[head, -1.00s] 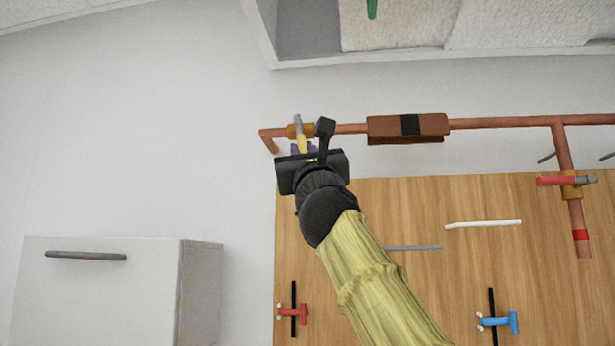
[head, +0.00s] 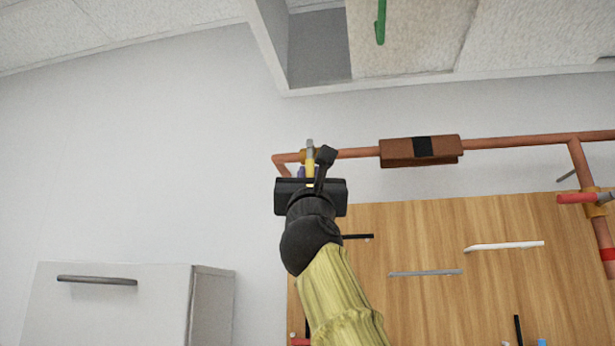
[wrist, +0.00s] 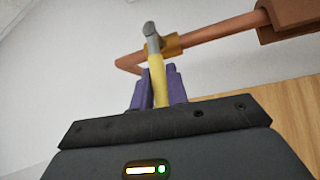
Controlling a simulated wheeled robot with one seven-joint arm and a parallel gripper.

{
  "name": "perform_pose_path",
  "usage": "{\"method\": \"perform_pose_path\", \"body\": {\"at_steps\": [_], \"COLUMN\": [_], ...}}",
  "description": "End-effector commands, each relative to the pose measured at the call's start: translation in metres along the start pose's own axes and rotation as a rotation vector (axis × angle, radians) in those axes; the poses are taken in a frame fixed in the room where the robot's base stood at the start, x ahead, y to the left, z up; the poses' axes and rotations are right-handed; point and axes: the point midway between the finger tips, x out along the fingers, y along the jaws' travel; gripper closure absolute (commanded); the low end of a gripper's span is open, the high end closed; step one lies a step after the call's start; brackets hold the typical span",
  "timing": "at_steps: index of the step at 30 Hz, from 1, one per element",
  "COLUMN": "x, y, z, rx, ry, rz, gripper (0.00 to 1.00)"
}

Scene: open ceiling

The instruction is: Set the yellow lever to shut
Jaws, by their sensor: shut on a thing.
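The yellow lever (wrist: 158,82) has a grey end at its pivot and sits on a brass valve body (wrist: 173,45) on the copper pipe. In the wrist view it points down toward the camera, between the purple fingers of my gripper (wrist: 158,88), which are shut on it. In the head view the yellow lever (head: 310,167) shows as a short strip above my gripper (head: 305,174), standing across the pipe's line. The fingers are mostly hidden there by the dark gripper body.
The copper pipe (head: 510,143) runs right, past a brown box with a black band (head: 422,147). A red lever (head: 577,198) sits on the pipe branch at right. A wooden board (head: 430,230) with handles is below. A white cabinet (head: 110,305) stands at lower left.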

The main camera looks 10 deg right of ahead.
Motion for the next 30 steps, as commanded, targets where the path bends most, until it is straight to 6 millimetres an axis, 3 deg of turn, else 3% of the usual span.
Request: {"method": "perform_pose_path", "body": {"at_steps": [5,6,9,20,30], "x": [-0.001,-0.001,-0.001,-0.004,-0.036], "y": [0.0,0.0,0.0,0.001,0.001], "z": [-0.003,-0.003,-0.003,-0.003,-0.005], "rx": [0.003,0.002,0.002,0.002,0.002], "ry": [0.004,0.005,0.004,0.003,0.002], "rz": [0.0,0.0,0.0,0.001,0.002], "gripper": [1.0,0.79,0.63,0.63,0.63]}}
